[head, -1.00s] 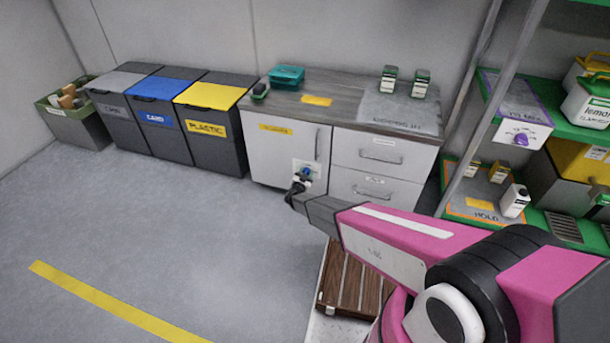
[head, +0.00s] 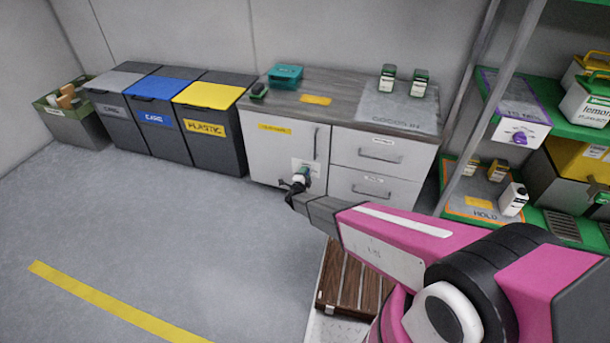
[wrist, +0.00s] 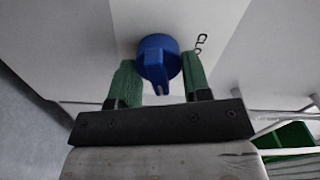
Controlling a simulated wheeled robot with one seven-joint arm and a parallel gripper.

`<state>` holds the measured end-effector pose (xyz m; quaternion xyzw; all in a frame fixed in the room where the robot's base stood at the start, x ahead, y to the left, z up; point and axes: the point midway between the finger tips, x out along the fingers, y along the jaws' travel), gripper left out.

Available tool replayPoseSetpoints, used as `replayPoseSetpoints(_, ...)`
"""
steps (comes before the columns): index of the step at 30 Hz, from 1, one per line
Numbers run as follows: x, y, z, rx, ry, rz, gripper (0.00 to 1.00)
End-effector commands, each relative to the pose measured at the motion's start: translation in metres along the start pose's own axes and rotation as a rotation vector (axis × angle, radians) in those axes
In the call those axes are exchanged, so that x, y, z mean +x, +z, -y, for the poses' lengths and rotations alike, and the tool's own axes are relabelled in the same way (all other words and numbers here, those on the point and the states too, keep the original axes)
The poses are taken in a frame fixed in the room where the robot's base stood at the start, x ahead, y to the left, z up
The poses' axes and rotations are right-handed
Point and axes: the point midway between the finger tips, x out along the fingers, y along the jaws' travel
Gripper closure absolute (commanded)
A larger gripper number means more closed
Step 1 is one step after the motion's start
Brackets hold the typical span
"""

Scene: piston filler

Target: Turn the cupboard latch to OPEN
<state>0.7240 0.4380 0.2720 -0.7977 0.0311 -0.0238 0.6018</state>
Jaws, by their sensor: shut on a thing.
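The cupboard (head: 272,155) has a white door with a yellow label and an upright bar handle. Its latch is a blue round knob (wrist: 157,46) with a narrow grip, seen close up in the wrist view. My gripper (wrist: 160,76) has its green fingers on either side of the knob's grip and is shut on it. In the head view my gripper (head: 300,176) is at the latch plate (head: 310,165) low on the door and hides the knob.
Drawers (head: 378,155) are right of the cupboard door. A yellow-lidded bin (head: 215,125) stands to its left, with more bins beyond. A green shelf rack (head: 565,125) stands at the right. A slatted wooden platform (head: 350,280) lies below my arm. The left floor is clear.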

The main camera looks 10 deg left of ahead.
Motion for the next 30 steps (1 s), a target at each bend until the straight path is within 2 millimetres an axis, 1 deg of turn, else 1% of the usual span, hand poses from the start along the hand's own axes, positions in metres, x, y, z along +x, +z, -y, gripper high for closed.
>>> replayPoseSetpoints(6,-0.0002,-0.0001,-0.0022,0.151,0.002,0.0,0.98)
replayPoseSetpoints(13,-0.0003,0.0,-0.0029,0.25,0.002,0.0,0.98)
replayPoseSetpoints(20,-0.0002,0.0001,-0.0033,0.29,0.002,0.0,0.98)
replayPoseSetpoints(30,-0.0002,0.0001,-0.0034,0.296,0.003,-0.001,0.98)
